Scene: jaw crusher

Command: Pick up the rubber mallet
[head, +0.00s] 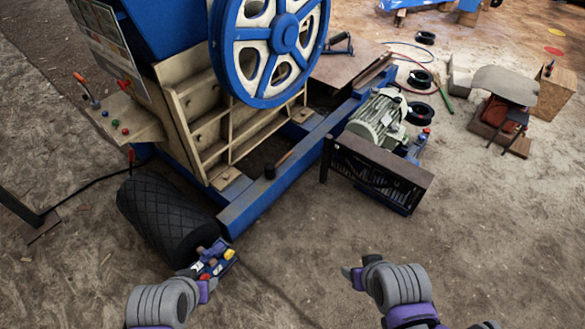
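My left gripper (222,256) is at the lower middle left, by the near end of the black drum and the beam's end. Coloured parts show around its fingers, and I cannot tell its opening. My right gripper (350,276) is at the lower middle, over bare ground, well apart from the mallet. Its fingers are small and partly hidden by the wrist, so its opening is unclear.
The crusher's blue-and-white flywheel (270,48) stands above the blue beam (292,165). A black diamond-patterned drum (168,215) lies at left. A motor (378,118) and dark belt guard (372,172) stand at right. Open dirt ground lies at lower right.

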